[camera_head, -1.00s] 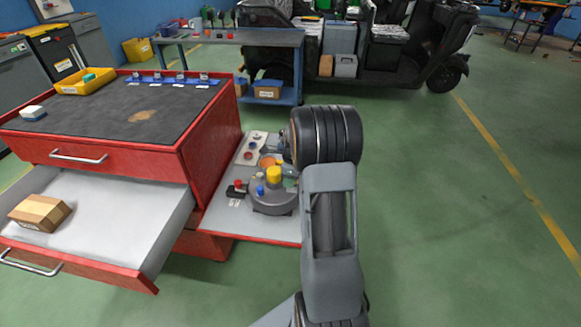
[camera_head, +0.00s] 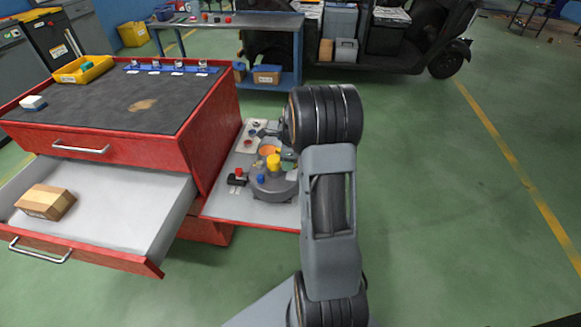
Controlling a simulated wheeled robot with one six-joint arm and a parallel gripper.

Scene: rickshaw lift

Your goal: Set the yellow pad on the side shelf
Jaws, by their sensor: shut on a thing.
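The side shelf (camera_head: 232,207) is a grey panel with a red front edge, on the right side of the red cabinet. My gripper (camera_head: 268,132) shows only as a small dark part left of my black wrist joint, over the back of the shelf. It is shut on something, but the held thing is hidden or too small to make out. A yellow piece (camera_head: 273,162) shows on a round grey object (camera_head: 270,186) on the shelf. I cannot tell whether this piece is the yellow pad.
The shelf also bears a blue piece (camera_head: 260,180), a red-topped black piece (camera_head: 238,176) and a pale strip (camera_head: 249,149) with small parts. The cabinet's open drawer (camera_head: 115,210) holds a cardboard box (camera_head: 46,202). Green floor lies clear to the right.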

